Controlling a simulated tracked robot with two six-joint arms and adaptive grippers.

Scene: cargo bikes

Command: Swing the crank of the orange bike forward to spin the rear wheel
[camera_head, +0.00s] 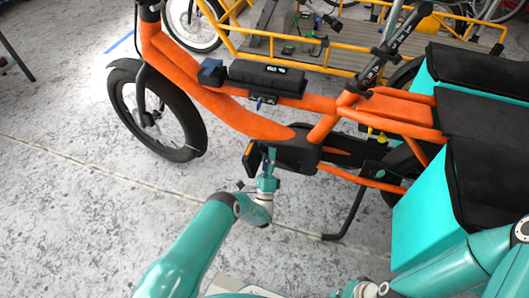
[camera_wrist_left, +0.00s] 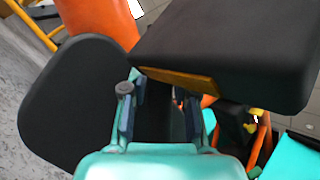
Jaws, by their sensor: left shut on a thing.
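The orange bike (camera_head: 225,112) stands upright across the head view, its front wheel at the left. My left gripper (camera_head: 267,170) is at the bike's near side, by the black motor housing (camera_head: 297,152). It is shut on the dark crank arm (camera_wrist_left: 163,110), which runs between its fingers in the left wrist view (camera_wrist_left: 160,108). The pedal (camera_wrist_left: 235,55), black with an amber reflector, is just beyond the fingers. The rear wheel (camera_head: 403,160) is mostly hidden behind a teal pannier.
The teal and black panniers (camera_head: 425,222) fill the right side. A kickstand (camera_head: 347,215) reaches the floor right of my left gripper. A yellow cargo bike (camera_head: 300,40) stands behind.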

